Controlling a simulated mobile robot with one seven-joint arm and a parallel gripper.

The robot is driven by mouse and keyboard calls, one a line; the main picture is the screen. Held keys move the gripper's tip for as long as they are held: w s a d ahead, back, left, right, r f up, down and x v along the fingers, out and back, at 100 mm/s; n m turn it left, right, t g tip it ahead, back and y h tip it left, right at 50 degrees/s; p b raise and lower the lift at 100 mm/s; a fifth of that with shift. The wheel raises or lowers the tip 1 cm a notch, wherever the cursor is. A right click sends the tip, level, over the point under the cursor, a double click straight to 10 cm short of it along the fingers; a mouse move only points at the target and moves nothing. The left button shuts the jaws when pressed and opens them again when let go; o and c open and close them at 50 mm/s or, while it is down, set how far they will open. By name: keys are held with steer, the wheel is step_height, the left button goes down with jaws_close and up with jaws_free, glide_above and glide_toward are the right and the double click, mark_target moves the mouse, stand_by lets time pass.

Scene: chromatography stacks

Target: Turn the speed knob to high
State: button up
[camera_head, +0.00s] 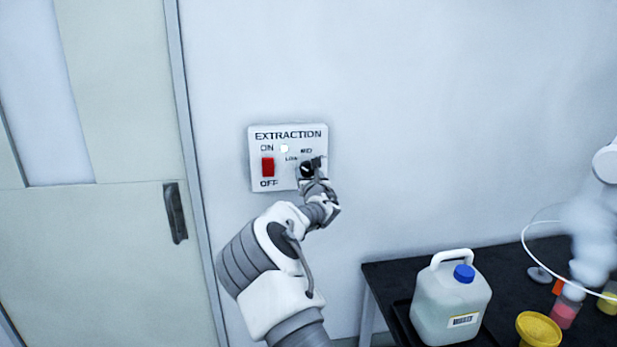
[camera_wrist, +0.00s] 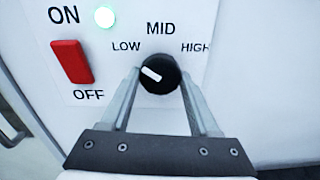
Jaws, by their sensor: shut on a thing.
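The speed knob (camera_wrist: 158,75) is a round black dial with a white pointer mark, on a white panel (camera_head: 260,185) labelled EXTRACTION on the wall. In the wrist view the mark lies on the knob's left part, tilted towards the upper left, on the LOW side. LOW, MID and HIGH are printed around the knob. My gripper (camera_wrist: 160,88) is shut on the knob, one finger on each side of it. In the head view my gripper (camera_head: 315,172) covers part of the knob and the HIGH label.
A red ON/OFF rocker switch (camera_wrist: 72,61) sits left of the knob, with a lit indicator lamp (camera_wrist: 105,16) above. A door with a dark handle (camera_head: 175,212) is at left. A black bench (camera_head: 385,275) at lower right holds a jug (camera_head: 450,300) and a yellow funnel (camera_head: 538,328).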

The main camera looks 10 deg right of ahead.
steer(key=m+b, duration=0.3)
steer(key=b, duration=0.1)
steer(key=shift+f, duration=0.2)
steer(key=shift+r+m+b, duration=0.1)
steer(key=shift+m+b, duration=0.9)
steer(key=shift+b, duration=0.05)
steer(key=m+b, duration=0.4)
steer(key=m, duration=0.2)
steer(key=shift+r+b, duration=0.15)
steer(key=shift+b, duration=0.2)
steer(key=m+b, duration=0.2)
steer(key=m, duration=0.4)
steer(key=shift+r+m, duration=0.15)
steer(key=shift+m, duration=0.25)
steer(key=m+b, duration=0.1)
steer(key=m, duration=0.4)
steer(key=shift+r+b, duration=0.1)
steer(key=shift+b, duration=0.25)
steer(key=shift+m, duration=0.3)
steer(key=o, duration=1.4)
steer(key=shift+c, duration=0.2)
